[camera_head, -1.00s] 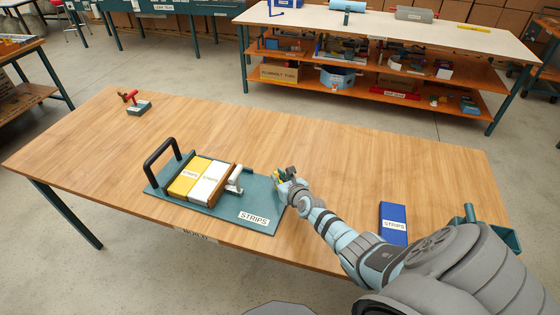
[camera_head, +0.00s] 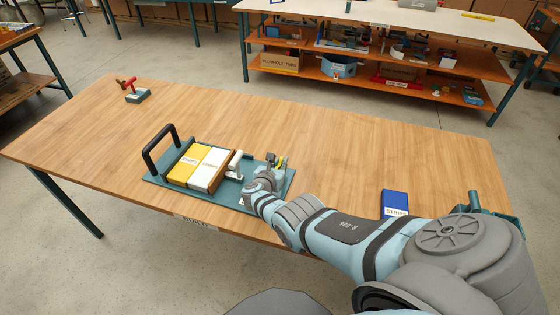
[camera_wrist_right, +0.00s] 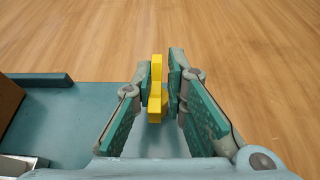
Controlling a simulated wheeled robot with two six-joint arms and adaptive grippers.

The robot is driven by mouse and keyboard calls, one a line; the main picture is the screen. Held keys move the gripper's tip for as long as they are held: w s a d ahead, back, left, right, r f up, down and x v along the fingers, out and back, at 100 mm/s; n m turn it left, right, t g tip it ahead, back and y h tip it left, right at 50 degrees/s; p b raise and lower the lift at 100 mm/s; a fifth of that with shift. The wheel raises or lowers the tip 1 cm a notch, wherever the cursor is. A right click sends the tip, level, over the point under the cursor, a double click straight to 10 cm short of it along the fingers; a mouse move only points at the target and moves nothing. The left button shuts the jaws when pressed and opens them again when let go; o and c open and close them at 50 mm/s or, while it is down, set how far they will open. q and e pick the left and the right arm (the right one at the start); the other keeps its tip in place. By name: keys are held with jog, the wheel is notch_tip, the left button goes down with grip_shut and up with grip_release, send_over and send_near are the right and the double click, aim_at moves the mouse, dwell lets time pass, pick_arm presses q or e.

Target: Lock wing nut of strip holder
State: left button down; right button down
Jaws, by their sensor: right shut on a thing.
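The strip holder (camera_head: 155,178) is a teal base plate with a black handle (camera_head: 148,160) at its left end. A yellow strip pack (camera_head: 185,163) and a white one (camera_head: 206,172) lie side by side in it, with a white cylindrical part (camera_head: 236,162) beside them. My right gripper (camera_head: 276,160) is over the plate's right end. It is shut on the yellow wing nut (camera_wrist_right: 156,92), which stands upright between the fingers (camera_wrist_right: 158,88) in the right wrist view. The nut's lower part is hidden. My left gripper is not in view.
A blue strip pack (camera_head: 395,202) lies on the wooden table (camera_head: 340,150) to the right, near my right arm. A small grey block with a red part (camera_head: 137,95) stands at the far left. The table behind the holder is clear.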

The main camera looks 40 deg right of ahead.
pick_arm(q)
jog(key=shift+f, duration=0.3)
pick_arm(e)
jog(key=c, duration=1.7)
grip_release()
jog(key=shift+s+a+r, duration=0.2)
jog(key=shift+a, duration=0.25)
jog(key=v, duration=1.1)
jog(key=shift+r, duration=0.1)
jog(key=shift+d, duration=0.1)
